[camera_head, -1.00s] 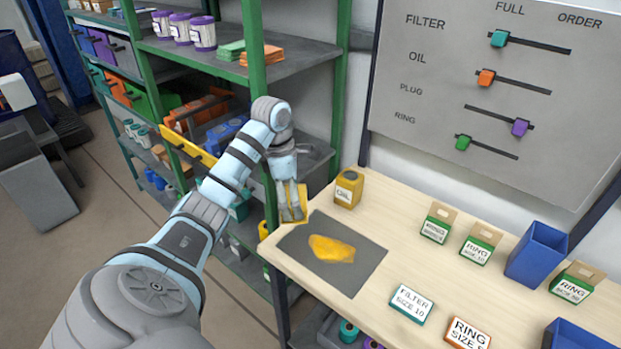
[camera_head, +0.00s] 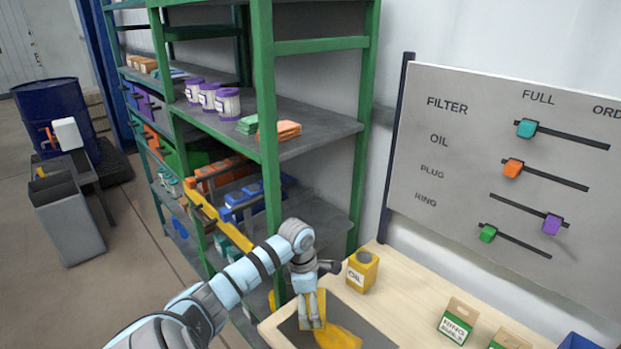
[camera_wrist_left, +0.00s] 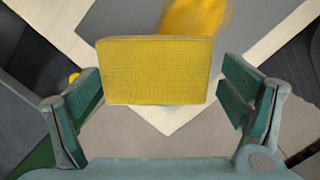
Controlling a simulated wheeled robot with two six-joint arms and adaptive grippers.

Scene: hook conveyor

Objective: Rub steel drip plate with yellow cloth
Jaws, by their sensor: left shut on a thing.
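My left gripper (camera_head: 311,324) is shut on the yellow cloth (camera_head: 320,307), which hangs upright at the fingertips. In the left wrist view the cloth (camera_wrist_left: 156,72) is a flat, textured yellow rectangle between the two green finger pads. The steel drip plate (camera_head: 294,334) is a flat dark grey sheet on the bench's left end, cut off by the lower picture edge. A yellow-orange patch (camera_head: 342,339) lies on it, just right of the cloth. The patch also shows in the left wrist view (camera_wrist_left: 194,15), beyond the cloth. I cannot tell whether the cloth touches the plate.
A yellow OIL can (camera_head: 362,271) stands on the wooden bench (camera_head: 405,290) behind the plate. Ring boxes (camera_head: 458,320) stand to the right. A green-framed shelf (camera_head: 268,130) rises close behind my left arm. A slider board (camera_head: 500,160) stands behind the bench.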

